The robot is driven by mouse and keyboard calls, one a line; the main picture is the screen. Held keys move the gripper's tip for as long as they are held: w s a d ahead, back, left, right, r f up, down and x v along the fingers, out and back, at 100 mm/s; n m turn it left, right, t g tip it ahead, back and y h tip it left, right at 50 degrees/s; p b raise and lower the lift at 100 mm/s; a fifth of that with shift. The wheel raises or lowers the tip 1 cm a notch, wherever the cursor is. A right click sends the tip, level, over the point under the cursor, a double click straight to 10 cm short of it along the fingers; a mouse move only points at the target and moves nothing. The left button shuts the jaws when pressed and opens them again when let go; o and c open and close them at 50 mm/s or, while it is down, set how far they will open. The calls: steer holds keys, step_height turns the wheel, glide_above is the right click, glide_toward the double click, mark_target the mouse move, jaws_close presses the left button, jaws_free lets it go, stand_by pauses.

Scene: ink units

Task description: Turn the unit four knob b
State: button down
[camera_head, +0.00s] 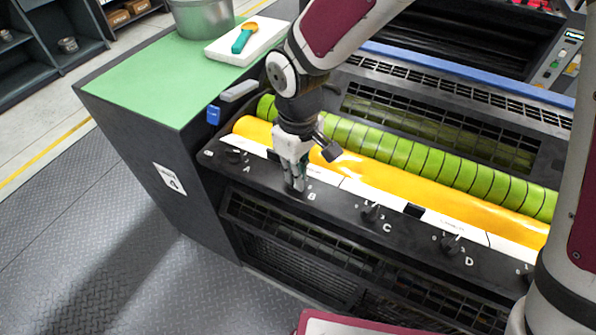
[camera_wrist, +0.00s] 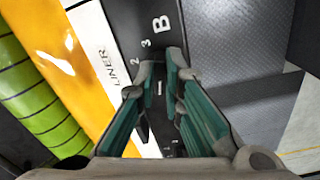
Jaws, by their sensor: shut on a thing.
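The unit's black front panel carries a row of black knobs with white letters, and its side bears a "4" label (camera_head: 170,180). My gripper (camera_head: 297,187) points down at the panel beside the letter B, its fingers closed around unit four knob b. The knob is mostly hidden by the fingers in the head view. In the wrist view my gripper (camera_wrist: 166,82) shows green inner pads, with the letter B and scale numbers just beyond the tips. The knob's pointer direction cannot be made out.
Knob A (camera_head: 234,156) is to the left; knob C (camera_head: 370,212) and knob D (camera_head: 448,243) are to the right. A yellow roller (camera_head: 390,182) and a green roller (camera_head: 400,152) run behind the panel.

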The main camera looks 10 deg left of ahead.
steer(key=c, duration=1.7)
jaws_free()
steer(key=shift+r, duration=0.1)
step_height(320, 180, up, 12)
